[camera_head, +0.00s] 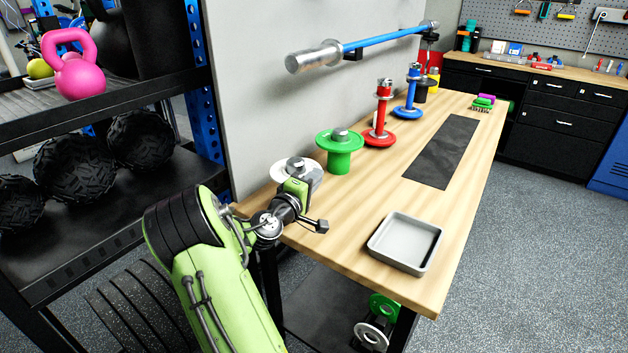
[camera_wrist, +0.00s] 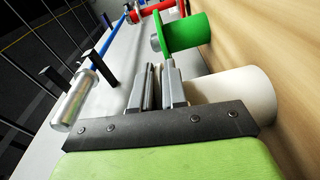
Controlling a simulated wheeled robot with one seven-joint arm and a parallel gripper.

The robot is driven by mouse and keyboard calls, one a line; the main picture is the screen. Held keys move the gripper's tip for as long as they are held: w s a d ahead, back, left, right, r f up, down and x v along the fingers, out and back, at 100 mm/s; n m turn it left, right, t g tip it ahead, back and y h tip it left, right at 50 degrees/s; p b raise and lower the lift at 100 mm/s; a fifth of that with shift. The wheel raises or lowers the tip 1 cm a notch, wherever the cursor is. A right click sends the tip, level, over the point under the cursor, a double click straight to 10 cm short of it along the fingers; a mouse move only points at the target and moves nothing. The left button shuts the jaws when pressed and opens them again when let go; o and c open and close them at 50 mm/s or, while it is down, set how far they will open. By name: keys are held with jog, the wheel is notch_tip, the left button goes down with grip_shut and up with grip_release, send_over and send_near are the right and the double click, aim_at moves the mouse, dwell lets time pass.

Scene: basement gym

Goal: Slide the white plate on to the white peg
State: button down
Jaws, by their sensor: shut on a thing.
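The white plate (camera_head: 279,171) is at the top of the white peg at the table's near left corner, around or just over its grey metal top (camera_head: 296,163). My gripper (camera_head: 300,188) is at the plate's near side, shut on it. In the wrist view my gripper's fingers (camera_wrist: 160,85) are close together, and the plate between them is mostly hidden. The white peg's thick base (camera_wrist: 245,92) shows just right of the fingers. I cannot tell whether the plate rests on this base or hangs a little above it.
A green peg with a green plate (camera_head: 340,139) stands just beyond, close to my gripper. Red (camera_head: 379,137) and blue (camera_head: 407,112) pegs stand farther back. A grey tray (camera_head: 406,243) is at the table's near right.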

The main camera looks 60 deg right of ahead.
jog(key=c, duration=1.1)
grip_release()
jog(key=a, duration=1)
jog(key=w+a, duration=0.1)
jog(key=a, duration=0.4)
jog(key=shift+a, duration=0.4)
